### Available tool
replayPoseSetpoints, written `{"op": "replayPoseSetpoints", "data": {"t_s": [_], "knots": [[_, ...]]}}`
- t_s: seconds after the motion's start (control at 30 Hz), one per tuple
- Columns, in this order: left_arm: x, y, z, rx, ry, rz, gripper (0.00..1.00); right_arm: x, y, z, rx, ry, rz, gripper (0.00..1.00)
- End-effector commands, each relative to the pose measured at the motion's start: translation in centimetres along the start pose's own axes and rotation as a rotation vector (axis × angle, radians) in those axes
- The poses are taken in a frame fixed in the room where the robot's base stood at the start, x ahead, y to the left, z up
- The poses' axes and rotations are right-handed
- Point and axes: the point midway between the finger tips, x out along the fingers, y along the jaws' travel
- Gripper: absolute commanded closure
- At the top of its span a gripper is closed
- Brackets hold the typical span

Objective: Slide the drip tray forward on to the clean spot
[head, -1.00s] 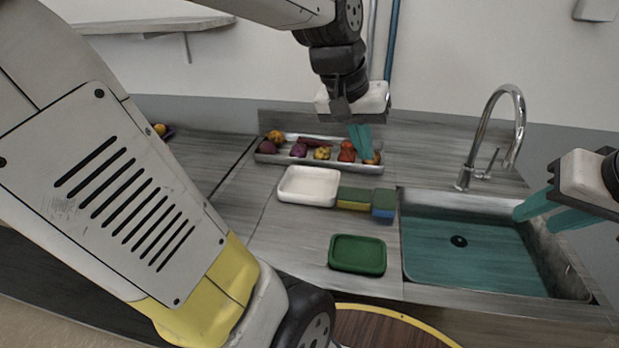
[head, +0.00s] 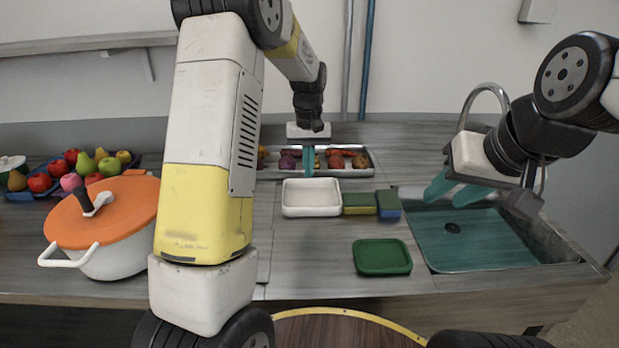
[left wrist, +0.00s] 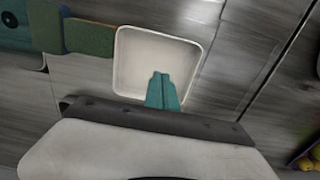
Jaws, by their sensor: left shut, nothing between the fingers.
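The white shallow tray (head: 311,209), which I take as the drip tray, lies empty on the grey counter (head: 320,262) left of the sponges. It also shows in the left wrist view (left wrist: 140,62). My left gripper (head: 308,173) is shut and empty, pointing down at the tray's far side. In the left wrist view its fingertips (left wrist: 161,76) overlap the tray's far edge; I cannot tell whether they touch it. My right gripper (head: 437,192) is open and empty above the sink. No clean spot stands out on the counter.
Sponges (head: 358,203) sit against the tray's right side. A green tray (head: 382,257) lies nearer me, left of the sink (head: 480,240). A metal tray of produce (head: 350,170) is behind. An orange-lidded pot (head: 110,225) stands left. Counter directly before the white tray is clear.

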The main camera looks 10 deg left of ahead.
Motion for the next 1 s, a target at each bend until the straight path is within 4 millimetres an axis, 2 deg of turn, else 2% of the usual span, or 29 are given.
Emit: {"op": "replayPoseSetpoints", "data": {"t_s": [0.47,0.6,0.7,1.0], "knots": [[9.5,-0.1,0.2,0.000,-0.004,-0.001,1.00,0.0,0.0,0.0,0.000,0.000,0.000,0.64],[9.1,0.0,2.5,0.002,-0.001,0.001,1.00,0.0,0.0,0.0,0.000,0.000,0.000,0.64],[9.1,-0.1,3.5,0.000,0.000,0.001,1.00,0.0,0.0,0.0,0.000,0.000,0.000,0.64],[9.1,-0.1,4.1,0.000,0.000,0.001,1.00,0.0,0.0,0.0,0.000,0.000,0.000,0.64]]}}
